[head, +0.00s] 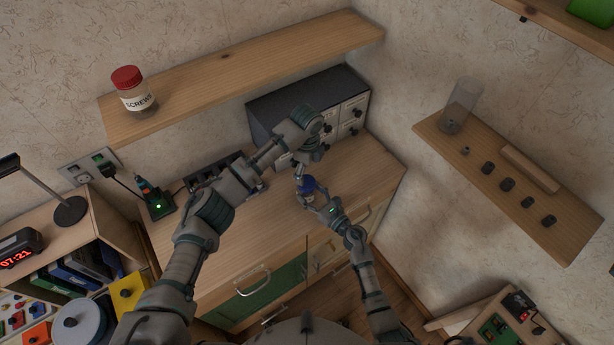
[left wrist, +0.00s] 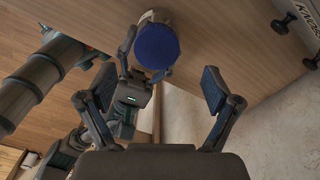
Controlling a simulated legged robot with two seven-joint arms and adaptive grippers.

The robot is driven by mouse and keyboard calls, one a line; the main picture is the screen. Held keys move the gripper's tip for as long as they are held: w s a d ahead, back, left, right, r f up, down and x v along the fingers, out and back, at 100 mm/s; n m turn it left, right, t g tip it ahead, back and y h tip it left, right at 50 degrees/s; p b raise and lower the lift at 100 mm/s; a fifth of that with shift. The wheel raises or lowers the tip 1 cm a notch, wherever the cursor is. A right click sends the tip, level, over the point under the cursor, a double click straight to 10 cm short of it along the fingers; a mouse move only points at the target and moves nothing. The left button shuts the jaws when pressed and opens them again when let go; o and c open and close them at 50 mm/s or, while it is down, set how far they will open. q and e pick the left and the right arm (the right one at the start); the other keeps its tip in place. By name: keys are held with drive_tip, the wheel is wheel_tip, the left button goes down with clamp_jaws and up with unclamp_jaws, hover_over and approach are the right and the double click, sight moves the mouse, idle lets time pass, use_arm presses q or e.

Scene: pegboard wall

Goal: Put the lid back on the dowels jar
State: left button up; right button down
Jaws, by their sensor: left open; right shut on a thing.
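A small jar (head: 309,196) with a blue lid (head: 307,183) is at the counter's right part. In the left wrist view the blue lid (left wrist: 157,46) faces the camera at the end of the pale jar body (left wrist: 153,17); its label cannot be read. My right gripper (head: 314,197) is shut on this jar, with its fingers close around it near the lid. I cannot tell whether the jar rests on the counter. My left gripper (left wrist: 158,82) is open and empty, with its fingers spread to either side below the lid, apart from it.
A grey drawer cabinet (head: 344,92) stands at the counter's back. A red-lidded screws jar (head: 134,92) is on the upper shelf (head: 240,75). A clear glass (head: 461,104) stands on the right shelf (head: 573,232). The counter front (head: 262,232) is clear.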

use_arm(q)
wheel_tip(320, 180, up, 6)
drive_tip(key=shift+r, duration=0.25)
use_arm(e)
drive_tip(key=shift+c, duration=0.6)
unclamp_jaws()
drive_tip(key=v, duration=1.2)
drive_tip(key=shift+f, duration=0.1)
use_arm(q)
drive_tip(key=shift+f, duration=0.1)
use_arm(e)
drive_tip(key=shift+d, duration=0.1)
